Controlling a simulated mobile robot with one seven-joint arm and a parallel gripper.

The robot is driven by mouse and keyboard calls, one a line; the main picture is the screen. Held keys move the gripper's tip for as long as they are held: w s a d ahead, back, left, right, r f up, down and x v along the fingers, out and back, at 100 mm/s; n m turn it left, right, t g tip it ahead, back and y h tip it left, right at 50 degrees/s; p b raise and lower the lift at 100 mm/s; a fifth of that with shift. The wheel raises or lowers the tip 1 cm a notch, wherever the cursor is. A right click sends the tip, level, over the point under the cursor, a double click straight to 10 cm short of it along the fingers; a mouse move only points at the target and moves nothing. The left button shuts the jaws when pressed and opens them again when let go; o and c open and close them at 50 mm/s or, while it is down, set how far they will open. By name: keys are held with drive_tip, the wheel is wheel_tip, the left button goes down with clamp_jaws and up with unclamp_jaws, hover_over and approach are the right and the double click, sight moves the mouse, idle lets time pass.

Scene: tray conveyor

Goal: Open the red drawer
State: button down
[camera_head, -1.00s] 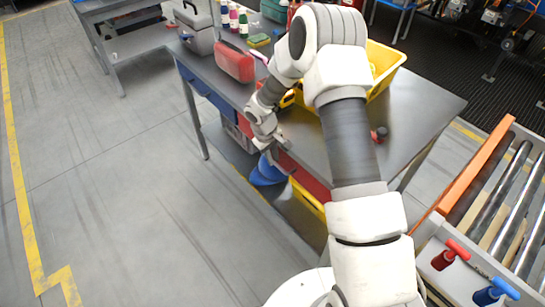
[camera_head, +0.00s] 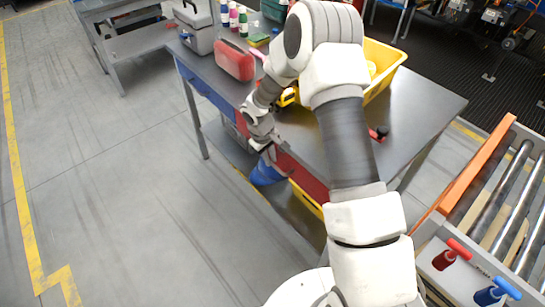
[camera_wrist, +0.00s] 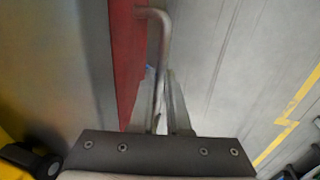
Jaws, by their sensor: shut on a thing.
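The red drawer (camera_head: 305,180) is under the near edge of the grey workbench, partly hidden by my arm. In the wrist view its red front (camera_wrist: 127,60) runs beside the grey bench top. A grey bar handle (camera_wrist: 161,50) stands out from that front. My gripper (camera_head: 270,156) is at the drawer front. In the wrist view my gripper (camera_wrist: 166,105) is shut on the handle, with the bar between its fingers. The drawer looks closed or nearly so; I cannot tell of a small gap.
The workbench (camera_head: 425,100) carries a red case (camera_head: 235,62), a grey toolbox (camera_head: 197,38), bottles and a yellow bin (camera_head: 385,80). A blue drawer (camera_head: 208,92) is left of the red one. A blue object (camera_head: 266,174) is below my gripper. The floor in front is clear.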

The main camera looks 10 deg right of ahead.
drive_tip(key=s+a+b, duration=0.3)
drive_tip(key=s+a, duration=0.3)
drive_tip(key=a, duration=0.4)
drive_tip(key=s+a+b, duration=0.3)
drive_tip(key=s+a, duration=0.3)
drive_tip(key=a, duration=0.3)
drive_tip(key=shift+a+b, duration=0.3)
drive_tip(key=shift+a, duration=0.05)
drive_tip(key=c, duration=1.2)
unclamp_jaws()
drive_tip(key=shift+o, duration=0.2)
drive_tip(key=shift+r, duration=0.1)
wheel_tip(320, 180, up, 17)
drive_tip(key=s+a+p, duration=0.1)
drive_tip(key=a+p, duration=0.1)
drive_tip(key=shift+s+a+p, duration=0.3)
drive_tip(key=shift+a+p, duration=0.05)
drive_tip(key=shift+a, duration=0.05)
